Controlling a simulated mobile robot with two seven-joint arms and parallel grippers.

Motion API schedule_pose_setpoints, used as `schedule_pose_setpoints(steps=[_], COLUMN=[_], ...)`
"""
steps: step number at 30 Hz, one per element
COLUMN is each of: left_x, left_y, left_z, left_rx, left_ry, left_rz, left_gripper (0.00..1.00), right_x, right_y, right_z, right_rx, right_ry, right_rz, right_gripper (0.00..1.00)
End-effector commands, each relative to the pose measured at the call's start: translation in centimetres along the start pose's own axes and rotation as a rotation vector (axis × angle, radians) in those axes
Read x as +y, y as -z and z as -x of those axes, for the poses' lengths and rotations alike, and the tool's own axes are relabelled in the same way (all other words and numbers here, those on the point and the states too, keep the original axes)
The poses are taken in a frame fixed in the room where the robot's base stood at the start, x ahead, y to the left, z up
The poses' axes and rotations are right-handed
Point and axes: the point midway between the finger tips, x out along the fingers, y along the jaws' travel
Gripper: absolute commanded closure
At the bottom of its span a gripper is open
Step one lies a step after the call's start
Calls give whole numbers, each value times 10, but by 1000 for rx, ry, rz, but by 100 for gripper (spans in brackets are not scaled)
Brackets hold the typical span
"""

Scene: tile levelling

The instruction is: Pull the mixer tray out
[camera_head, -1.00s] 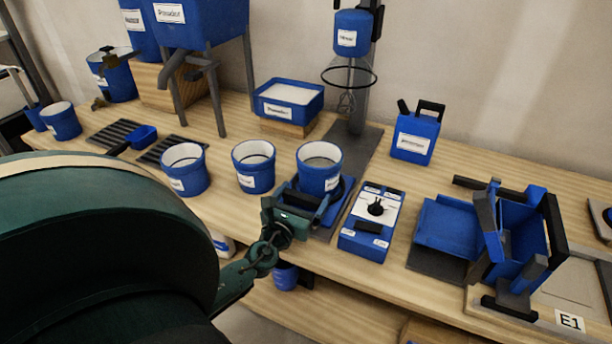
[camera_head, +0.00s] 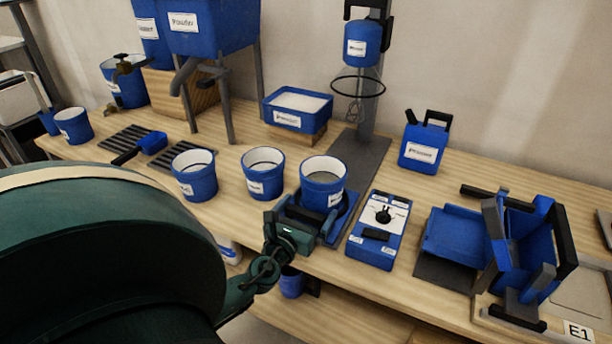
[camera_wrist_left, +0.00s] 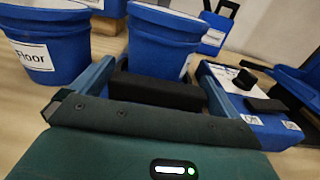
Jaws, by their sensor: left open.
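The mixer tray (camera_head: 347,217) is a blue sliding tray with a black front handle (camera_head: 311,215), at the front of the mixer stand (camera_head: 365,90). A blue bucket (camera_head: 322,190) with a white inside stands upright on it. My left gripper (camera_head: 298,232) is at the handle, its jaws open. My right gripper is not in view.
A blue control box (camera_head: 377,232) with a black knob stands just right of the tray. Two more buckets (camera_head: 263,175) (camera_head: 194,177) stand to its left. A blue jug (camera_head: 424,145) is farther right. The table's front edge runs just below the tray.

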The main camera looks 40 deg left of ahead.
Motion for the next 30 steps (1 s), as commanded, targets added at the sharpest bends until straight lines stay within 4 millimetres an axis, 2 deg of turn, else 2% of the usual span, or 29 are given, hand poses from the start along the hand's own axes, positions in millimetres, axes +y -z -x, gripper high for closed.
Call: schedule_pose_setpoints(steps=[4, 7, 15, 21, 25, 30], left_x=[0, 0, 0, 0, 0, 0], left_y=[1, 2, 3, 2, 1, 0], left_z=[6, 20, 79, 115, 127, 132], left_rx=[1, 3, 5, 3, 2, 0], left_ry=[0, 1, 2, 1, 1, 0], left_rz=[-1, -2, -2, -2, 0, 0], left_gripper=[0, 0, 0, 0, 0, 0], right_x=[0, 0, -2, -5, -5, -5], right_y=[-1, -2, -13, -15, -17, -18], right_z=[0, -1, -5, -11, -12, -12], right_rx=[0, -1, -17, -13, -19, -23], right_ry=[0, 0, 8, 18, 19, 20], right_rz=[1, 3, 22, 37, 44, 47], right_gripper=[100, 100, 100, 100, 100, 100])
